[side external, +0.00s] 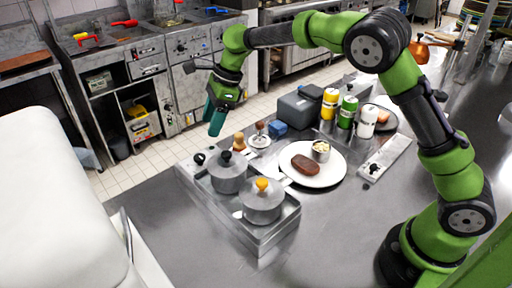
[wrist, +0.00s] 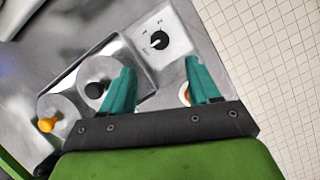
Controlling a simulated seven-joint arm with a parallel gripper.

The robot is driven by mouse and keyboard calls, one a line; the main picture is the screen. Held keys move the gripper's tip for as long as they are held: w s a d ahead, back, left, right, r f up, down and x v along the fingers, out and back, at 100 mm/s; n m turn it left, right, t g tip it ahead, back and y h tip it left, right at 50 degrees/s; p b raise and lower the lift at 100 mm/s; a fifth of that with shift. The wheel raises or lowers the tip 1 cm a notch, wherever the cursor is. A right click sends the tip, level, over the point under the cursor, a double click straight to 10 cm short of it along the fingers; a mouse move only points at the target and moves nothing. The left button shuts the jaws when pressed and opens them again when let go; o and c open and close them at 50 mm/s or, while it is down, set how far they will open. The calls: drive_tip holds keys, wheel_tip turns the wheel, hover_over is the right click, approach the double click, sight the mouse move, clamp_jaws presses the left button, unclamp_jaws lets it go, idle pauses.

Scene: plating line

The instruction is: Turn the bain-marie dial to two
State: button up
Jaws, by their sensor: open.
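The bain-marie (side external: 262,240) is a steel unit holding two lidded pots, one with a black knob (side external: 228,172) and one with an orange knob (side external: 262,203). Its black dial (side external: 199,158) is at the far left end. In the wrist view the dial (wrist: 158,40) sits on a white plate with small marks around it, too small to read, so its setting is unclear. My gripper (side external: 214,122) has teal fingers and is above the dial end, apart from it. In the wrist view the fingers (wrist: 161,70) are spread with nothing between them, and the dial shows beyond the gap.
A white plate (side external: 326,180) with a brown patty and a small cup lies right of the pots. Yellow, green and white bottles (side external: 347,112) and a grey box (side external: 299,110) stand behind. Another panel with a black knob (side external: 374,168) is at the right. The front counter is clear.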

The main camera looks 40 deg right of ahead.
sight(200, 156)
drive_tip(key=x, duration=1)
drive_tip(key=shift+a, duration=0.1)
drive_tip(key=c, duration=1)
drive_tip(key=shift+c, duration=0.2)
